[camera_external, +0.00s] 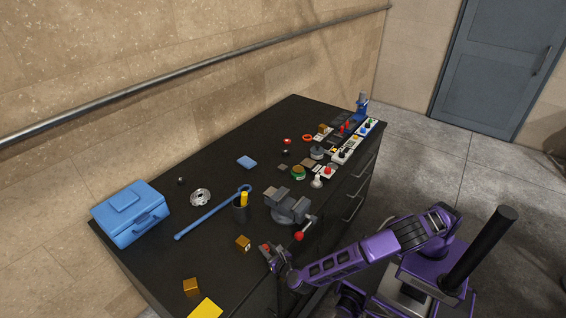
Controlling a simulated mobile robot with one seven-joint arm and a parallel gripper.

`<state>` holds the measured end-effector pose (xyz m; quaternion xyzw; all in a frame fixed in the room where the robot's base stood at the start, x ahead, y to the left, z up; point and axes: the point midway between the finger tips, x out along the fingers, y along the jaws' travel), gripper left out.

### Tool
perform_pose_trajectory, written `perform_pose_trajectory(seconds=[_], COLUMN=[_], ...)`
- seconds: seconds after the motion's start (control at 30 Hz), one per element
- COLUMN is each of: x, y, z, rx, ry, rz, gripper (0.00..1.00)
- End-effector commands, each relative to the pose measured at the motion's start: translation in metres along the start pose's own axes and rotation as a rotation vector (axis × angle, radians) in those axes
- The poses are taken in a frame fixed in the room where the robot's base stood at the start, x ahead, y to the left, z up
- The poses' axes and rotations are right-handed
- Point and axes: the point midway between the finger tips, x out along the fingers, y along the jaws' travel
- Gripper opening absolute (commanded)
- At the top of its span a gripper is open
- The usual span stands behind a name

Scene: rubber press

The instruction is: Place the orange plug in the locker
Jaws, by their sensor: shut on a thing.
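My gripper (270,255) is over the near edge of the black workbench (215,270), left of the vise. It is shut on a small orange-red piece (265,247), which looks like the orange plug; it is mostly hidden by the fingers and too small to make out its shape. No thing on the bench is clearly a locker. A blue-grey door with a handle (500,65) is in the back wall at the upper right. The bench front has drawers with handles (353,208).
A grey vise (290,204) with a red-knobbed handle stands right beside my gripper. A gold block (243,243) is just left of it. Several small parts crowd the far end.

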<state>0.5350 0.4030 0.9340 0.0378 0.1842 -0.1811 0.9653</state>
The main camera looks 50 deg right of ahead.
Motion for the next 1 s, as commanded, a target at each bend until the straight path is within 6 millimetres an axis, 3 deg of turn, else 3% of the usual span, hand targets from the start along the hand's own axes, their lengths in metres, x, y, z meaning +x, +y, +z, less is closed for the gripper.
perform_pose_trajectory(seconds=[0.1, 0.13, 0.3, 0.67, 0.77, 1.0], x=[0.001, 0.001, 0.000, -0.003, -0.016, -0.067], y=[0.000, 0.000, 0.000, 0.000, 0.001, 0.001], z=[-0.002, -0.001, -0.001, 0.000, 0.000, 0.000], rx=[-0.001, -0.001, -0.001, -0.001, -0.001, -0.001], ry=[0.000, 0.000, 0.000, 0.000, 0.001, 0.001], rz=[0.000, 0.000, -0.001, 0.001, 0.001, 0.003], gripper=[0.00, 0.33, 0.59, 0.59, 0.59, 0.59])
